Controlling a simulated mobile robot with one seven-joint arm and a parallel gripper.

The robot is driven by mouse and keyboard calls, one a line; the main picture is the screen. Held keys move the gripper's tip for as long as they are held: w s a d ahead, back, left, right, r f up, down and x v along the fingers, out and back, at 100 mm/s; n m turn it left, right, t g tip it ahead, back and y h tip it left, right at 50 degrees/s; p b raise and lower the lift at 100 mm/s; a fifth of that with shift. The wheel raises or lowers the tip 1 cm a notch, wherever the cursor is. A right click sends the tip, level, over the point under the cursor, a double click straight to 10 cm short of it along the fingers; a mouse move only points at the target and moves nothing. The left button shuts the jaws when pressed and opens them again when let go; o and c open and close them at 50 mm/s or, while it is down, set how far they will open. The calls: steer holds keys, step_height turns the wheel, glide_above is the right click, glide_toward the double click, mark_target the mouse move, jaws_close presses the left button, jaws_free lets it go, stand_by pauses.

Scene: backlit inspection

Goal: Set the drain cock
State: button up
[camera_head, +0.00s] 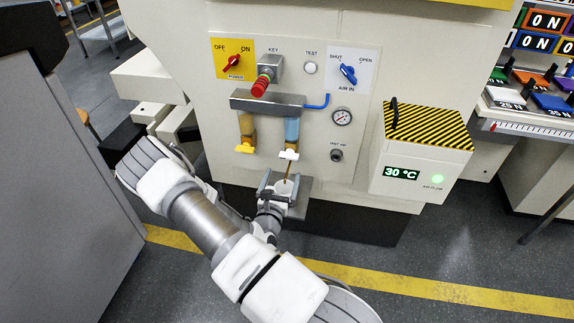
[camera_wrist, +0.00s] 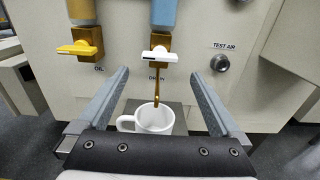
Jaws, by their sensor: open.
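The drain cock has a white lever (camera_wrist: 157,56) on a brass body, below the blue bowl (camera_wrist: 163,14) in the wrist view. The lever lies roughly crosswise to the pipe. In the head view the lever (camera_head: 289,155) is right of the yellow one. A thin brass spout (camera_wrist: 156,88) runs down from the cock toward a white mug (camera_wrist: 150,118), which stands below. My gripper (camera_wrist: 160,74) is open and empty, its fingers either side of the spout and below the lever, apart from it. In the head view my gripper (camera_head: 279,187) is partly hidden by my wrist.
The yellow oil cock lever (camera_wrist: 80,48) is to the left, with a TEST AIR knob (camera_wrist: 220,63) to the right. Above are a red power switch (camera_head: 232,62), key switch (camera_head: 265,78), blue air valve (camera_head: 348,73) and gauge (camera_head: 341,117). A striped box (camera_head: 425,130) juts out right.

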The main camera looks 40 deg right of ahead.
mark_target(288, 158)
steer(key=b+x, duration=0.2)
steer(key=x, duration=0.5)
steer(key=shift+w+d, duration=0.25)
steer(key=c, duration=1.2)
